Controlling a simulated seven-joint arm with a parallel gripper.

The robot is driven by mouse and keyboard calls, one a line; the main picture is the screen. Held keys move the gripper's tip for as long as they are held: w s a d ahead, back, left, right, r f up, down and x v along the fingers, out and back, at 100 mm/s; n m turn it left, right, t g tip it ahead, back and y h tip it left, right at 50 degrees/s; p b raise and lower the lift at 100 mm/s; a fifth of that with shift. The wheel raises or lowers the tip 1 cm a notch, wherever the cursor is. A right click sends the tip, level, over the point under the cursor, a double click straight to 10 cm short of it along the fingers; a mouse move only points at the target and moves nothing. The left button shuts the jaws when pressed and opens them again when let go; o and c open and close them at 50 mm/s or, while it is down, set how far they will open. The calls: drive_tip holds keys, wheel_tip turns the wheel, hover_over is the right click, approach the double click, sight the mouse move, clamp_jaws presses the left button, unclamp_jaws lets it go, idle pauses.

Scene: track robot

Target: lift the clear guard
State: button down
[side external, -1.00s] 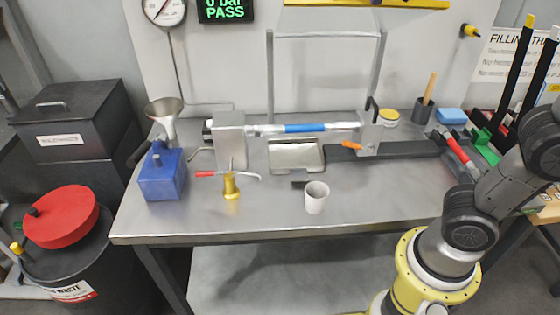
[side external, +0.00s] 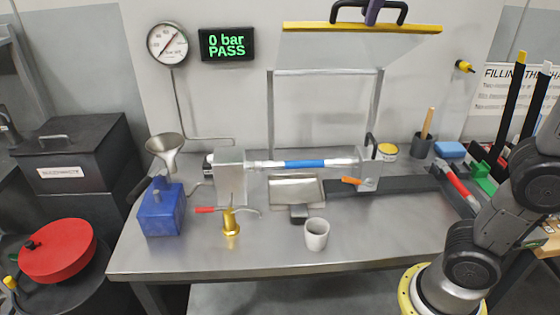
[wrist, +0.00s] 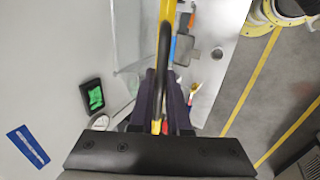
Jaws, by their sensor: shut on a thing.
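The clear guard has a yellow top bar (side external: 362,27) with a black handle (side external: 401,12). It hangs high at the top of the side view, above the bench. Its see-through pane below the bar is hard to make out. My gripper (side external: 372,10) shows at the top edge of the side view as a dark purple finger at the handle; the rest of my wrist is out of frame. In the wrist view my gripper (wrist: 163,82) has its two fingers on either side of the black handle loop, shut on it, with the yellow bar (wrist: 166,25) beyond.
Below, a metal frame (side external: 325,72) stands behind the blue-banded cylinder (side external: 304,164) in its fixture. A funnel (side external: 165,147), blue block (side external: 163,210), brass piece (side external: 231,226) and white cup (side external: 316,234) are on the bench (side external: 270,258). A gauge (side external: 167,44) and display (side external: 228,44) are on the wall.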

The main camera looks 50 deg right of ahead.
drive_tip(key=shift+w+d+r, duration=0.45)
drive_tip(key=shift+r, duration=0.3)
drive_tip(key=shift+w+d+r, duration=0.45)
drive_tip(key=shift+r, duration=0.25)
drive_tip(key=shift+c, duration=1.2)
unclamp_jaws()
